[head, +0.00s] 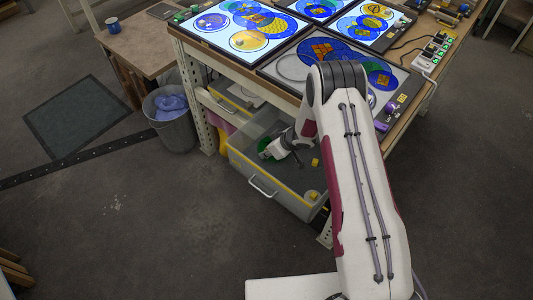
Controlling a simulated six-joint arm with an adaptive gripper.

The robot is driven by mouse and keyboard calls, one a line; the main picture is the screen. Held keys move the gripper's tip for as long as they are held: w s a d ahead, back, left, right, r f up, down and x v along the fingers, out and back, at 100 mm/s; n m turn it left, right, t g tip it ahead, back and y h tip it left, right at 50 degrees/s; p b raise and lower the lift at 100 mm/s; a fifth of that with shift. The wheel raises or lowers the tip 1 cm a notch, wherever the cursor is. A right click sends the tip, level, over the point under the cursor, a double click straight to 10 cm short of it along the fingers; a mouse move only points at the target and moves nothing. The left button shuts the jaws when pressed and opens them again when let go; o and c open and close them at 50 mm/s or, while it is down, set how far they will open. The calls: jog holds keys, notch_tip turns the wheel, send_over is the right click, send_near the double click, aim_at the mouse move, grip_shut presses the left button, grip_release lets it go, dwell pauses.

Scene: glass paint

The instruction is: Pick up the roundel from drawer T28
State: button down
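An open grey drawer with a yellow-edged rim (262,172) and a metal handle juts out from under the worktable; no number can be read on it. A green round piece (264,146), which looks like the roundel, shows in its left part, partly hidden by my gripper. My gripper (270,154) reaches down into the drawer at the green piece. It is too small to tell whether the fingers are open or shut, or whether they touch the piece. A small yellow block (315,162) and a pale yellowish round item (313,195) are also in the drawer.
The worktable above holds lit panels (243,25) with blue and yellow round glass designs, and a power strip (432,52) at right. A white table leg (197,95) and a bin (172,118) stand left of the drawer. The floor in front is clear.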

notch_tip(320, 180, up, 5)
jog(key=shift+f, duration=0.1)
jog(key=shift+s+d, duration=0.15)
jog(key=s+d, duration=1.3)
jog(key=shift+d, duration=0.15)
jog(key=shift+s, duration=0.15)
